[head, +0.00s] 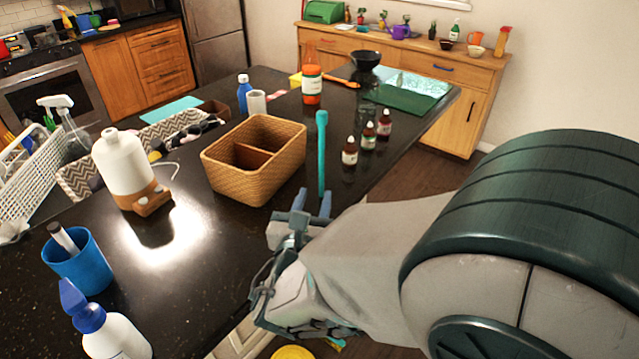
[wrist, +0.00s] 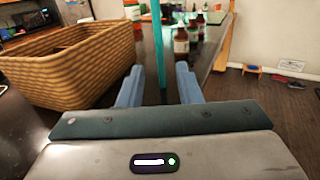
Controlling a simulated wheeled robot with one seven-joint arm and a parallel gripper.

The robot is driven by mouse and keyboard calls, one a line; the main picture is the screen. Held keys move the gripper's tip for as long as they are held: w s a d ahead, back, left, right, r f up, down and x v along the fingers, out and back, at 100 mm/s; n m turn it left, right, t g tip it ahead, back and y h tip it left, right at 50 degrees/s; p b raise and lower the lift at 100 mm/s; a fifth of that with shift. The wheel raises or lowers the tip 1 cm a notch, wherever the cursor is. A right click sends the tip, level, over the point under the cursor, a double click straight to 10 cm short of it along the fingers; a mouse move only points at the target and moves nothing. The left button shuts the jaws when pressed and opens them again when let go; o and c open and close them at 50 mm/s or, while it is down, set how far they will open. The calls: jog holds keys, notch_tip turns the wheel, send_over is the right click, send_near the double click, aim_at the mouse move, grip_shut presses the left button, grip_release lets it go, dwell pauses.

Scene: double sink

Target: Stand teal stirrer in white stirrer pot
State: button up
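The teal stirrer (head: 322,150) is upright at the counter's right edge, beside the wicker basket. In the wrist view the stirrer (wrist: 160,45) shows between the two finger lines, with a gap on each side. My gripper (head: 312,203) is open, its fingers pointing toward the stirrer's lower end. Its fingers show apart in the wrist view (wrist: 159,80). Whether the stirrer's lower end touches the counter is unclear. A small white cylinder (head: 257,103), which looks like the white stirrer pot, stands behind the basket near a blue bottle. Its opening is hard to make out.
The two-part wicker basket (head: 212,170) stands close left of the stirrer. A white dispenser (head: 122,165) and a blue cup (head: 78,268) are at left. Bare counter lies in front of the basket.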

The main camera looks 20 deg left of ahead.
jog(key=shift+s+d, duration=0.1)
jog(key=shift+s, duration=1.6)
jog(key=w+d+f+m+g+h, duration=0.1)
jog(key=d+m+g+h, duration=0.35)
jog(key=d+m, duration=0.5)
jog(key=w+d+f+m+g+h, duration=0.15)
jog(key=d+m+g+h, duration=0.35)
jog(key=d, duration=0.8)
jog(key=s+d+m+g+y, duration=0.5)
jog(key=s+m+y, duration=0.3)
jog(key=m, duration=1.4)
jog(key=shift+s+d+f, duration=0.45)
jog(key=shift+s+d, duration=0.15)
jog(key=shift+s, duration=0.5)
jog(key=shift+m, duration=0.25)
